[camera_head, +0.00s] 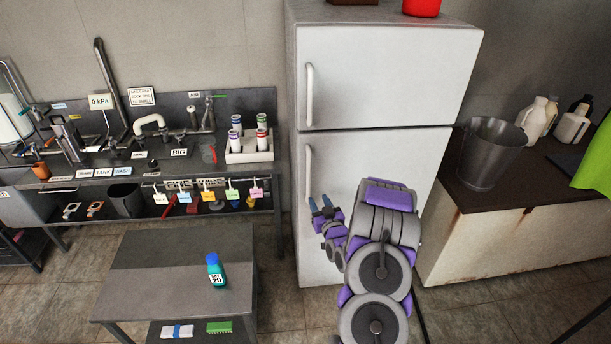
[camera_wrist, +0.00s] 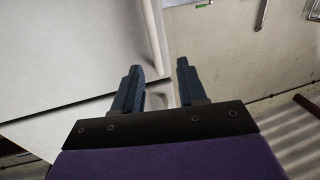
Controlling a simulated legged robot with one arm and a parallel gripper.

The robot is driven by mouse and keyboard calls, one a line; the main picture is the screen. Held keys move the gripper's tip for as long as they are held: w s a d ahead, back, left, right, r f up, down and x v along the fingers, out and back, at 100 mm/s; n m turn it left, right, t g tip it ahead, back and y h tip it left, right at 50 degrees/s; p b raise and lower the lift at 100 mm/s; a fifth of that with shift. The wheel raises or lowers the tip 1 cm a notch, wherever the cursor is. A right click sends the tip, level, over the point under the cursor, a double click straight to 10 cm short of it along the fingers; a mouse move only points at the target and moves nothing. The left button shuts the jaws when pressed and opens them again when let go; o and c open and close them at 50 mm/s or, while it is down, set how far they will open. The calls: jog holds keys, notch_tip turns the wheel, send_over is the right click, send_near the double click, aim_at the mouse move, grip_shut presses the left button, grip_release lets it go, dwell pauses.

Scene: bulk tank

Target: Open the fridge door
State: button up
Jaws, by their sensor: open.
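A white fridge (camera_head: 380,85) stands against the back wall with an upper and a lower door, both shut. The upper door has a vertical handle (camera_head: 310,94) at its left edge. The lower door (camera_head: 375,165) has a similar vertical handle (camera_head: 308,173) at its left edge. My gripper (camera_head: 320,202) is just in front of the lower door, near the lower end of that handle. In the wrist view my gripper (camera_wrist: 160,75) is open with nothing between the fingers. A white handle (camera_wrist: 154,40) is beyond the fingertips there; I cannot tell whether they touch it.
A low grey table (camera_head: 165,285) with a blue-green bottle (camera_head: 215,271) stands at the front left. A metal workbench (camera_head: 95,170) with pipes and tags is behind it. A counter with a metal bucket (camera_head: 490,155) stands right of the fridge.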

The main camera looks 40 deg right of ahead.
send_near(308, 175)
jog(key=d, duration=0.2)
jog(key=x, duration=0.3)
jog(key=b+x, duration=0.1)
jog(key=x, duration=0.3)
jog(key=b+x, duration=0.1)
jog(key=x, duration=0.2)
jog(key=shift+w+a+f, duration=0.2)
jog(key=shift+w+f, duration=0.05)
jog(key=shift+f, duration=0.05)
jog(key=shift+a+r, duration=0.25)
jog(key=shift+a, duration=0.5)
jog(key=shift+c, duration=0.2)
jog(key=shift+d+f, duration=0.1)
jog(key=shift+d, duration=0.35)
jog(key=c, duration=0.6)
grip_shut()
jog(key=shift+a, duration=0.1)
